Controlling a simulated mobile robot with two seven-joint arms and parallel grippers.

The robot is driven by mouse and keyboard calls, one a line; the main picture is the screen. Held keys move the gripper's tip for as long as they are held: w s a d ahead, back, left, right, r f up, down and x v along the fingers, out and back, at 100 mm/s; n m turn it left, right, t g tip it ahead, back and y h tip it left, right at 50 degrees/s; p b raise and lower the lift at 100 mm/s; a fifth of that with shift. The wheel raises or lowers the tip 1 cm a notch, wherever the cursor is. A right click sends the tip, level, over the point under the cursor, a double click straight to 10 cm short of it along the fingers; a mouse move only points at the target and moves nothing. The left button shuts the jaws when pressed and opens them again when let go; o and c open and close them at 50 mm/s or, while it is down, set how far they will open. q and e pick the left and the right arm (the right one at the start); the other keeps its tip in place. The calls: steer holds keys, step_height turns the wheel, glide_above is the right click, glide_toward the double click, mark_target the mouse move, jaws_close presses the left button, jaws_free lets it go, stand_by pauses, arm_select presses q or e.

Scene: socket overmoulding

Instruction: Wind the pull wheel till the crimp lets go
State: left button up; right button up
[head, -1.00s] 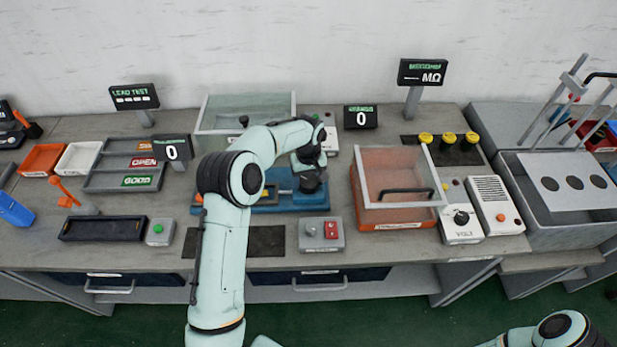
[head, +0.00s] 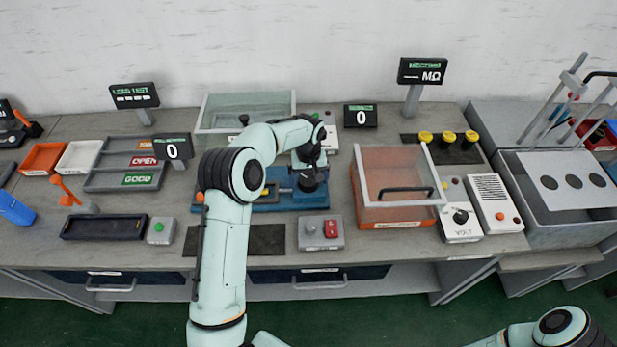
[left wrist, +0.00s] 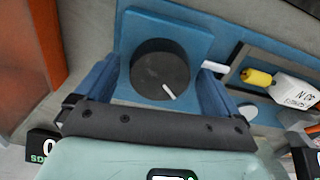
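The pull wheel is a dark round knob with a white line mark (left wrist: 155,75) on a blue plate in the left wrist view. It also shows in the head view (head: 309,185), at the right end of the blue pull rig (head: 276,202). My left gripper (head: 308,166) is over the wheel. In the left wrist view its blue fingers (left wrist: 157,88) stand on either side of the wheel, apart from it, with nothing held. A yellow piece (left wrist: 257,78) and a white labelled block (left wrist: 293,90) lie beside the wheel's plate. The crimp itself I cannot make out. My right gripper is out of view.
A display (head: 173,147) left of my arm reads 0, as does another (head: 361,116) behind the rig. An orange box with a clear lid (head: 397,188) stands close right of the wheel. A grey box with a red switch (head: 321,232) stands in front.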

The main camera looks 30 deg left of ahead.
mark_target(308, 179)
arm_select(q)
step_height(308, 179, up, 13)
steer(key=p, duration=0.1)
steer(key=shift+r, duration=0.2)
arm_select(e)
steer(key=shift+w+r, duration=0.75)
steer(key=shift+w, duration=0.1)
arm_select(q)
steer(key=shift+f, duration=0.1)
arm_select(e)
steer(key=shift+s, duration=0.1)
